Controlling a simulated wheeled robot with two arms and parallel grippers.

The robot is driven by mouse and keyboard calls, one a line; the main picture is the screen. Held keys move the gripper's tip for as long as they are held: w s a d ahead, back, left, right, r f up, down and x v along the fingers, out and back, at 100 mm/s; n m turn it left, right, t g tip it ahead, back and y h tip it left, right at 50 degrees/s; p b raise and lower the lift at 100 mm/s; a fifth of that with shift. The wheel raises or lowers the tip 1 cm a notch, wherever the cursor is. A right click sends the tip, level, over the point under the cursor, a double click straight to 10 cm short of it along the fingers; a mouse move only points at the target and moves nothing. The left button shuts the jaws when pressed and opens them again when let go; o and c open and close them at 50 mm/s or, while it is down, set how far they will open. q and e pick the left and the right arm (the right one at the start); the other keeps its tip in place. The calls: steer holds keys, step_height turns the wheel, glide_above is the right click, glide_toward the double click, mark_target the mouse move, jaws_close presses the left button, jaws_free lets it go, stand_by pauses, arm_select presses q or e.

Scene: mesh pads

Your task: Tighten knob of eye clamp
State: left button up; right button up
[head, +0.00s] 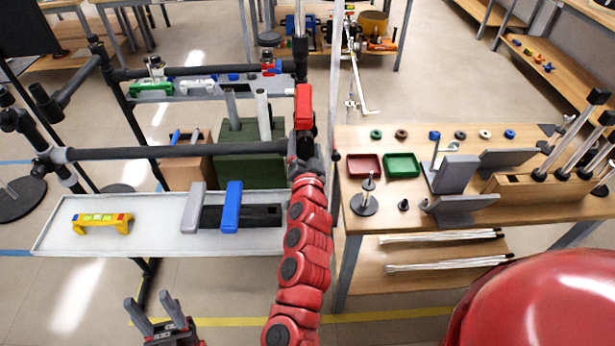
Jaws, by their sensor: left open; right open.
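Black clamps join the dark rods of a frame at the left: one (46,103) sits at the end of an angled rod, another (98,46) at the back. A red block with a dark lower part (303,104) stands upright at the right end of the front rod. I cannot tell which piece is the eye clamp, and no knob shows clearly. My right gripper (304,152), at the end of my red arm, is open by that rod end, just below the red block; its fingers are mostly hidden. My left gripper (155,312) is open and empty at the bottom left.
A white tray (150,245) holds a yellow level (103,221) and a blue-and-grey-handled tool (232,207). A wooden table (410,215) at right bears red (364,165) and green (402,164) trays, grey brackets and rods. The front rod (170,152) spans above the tray.

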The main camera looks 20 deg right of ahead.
steer(key=p+v, duration=0.2)
steer(key=v, duration=1.3)
steer(key=shift+s, duration=0.25)
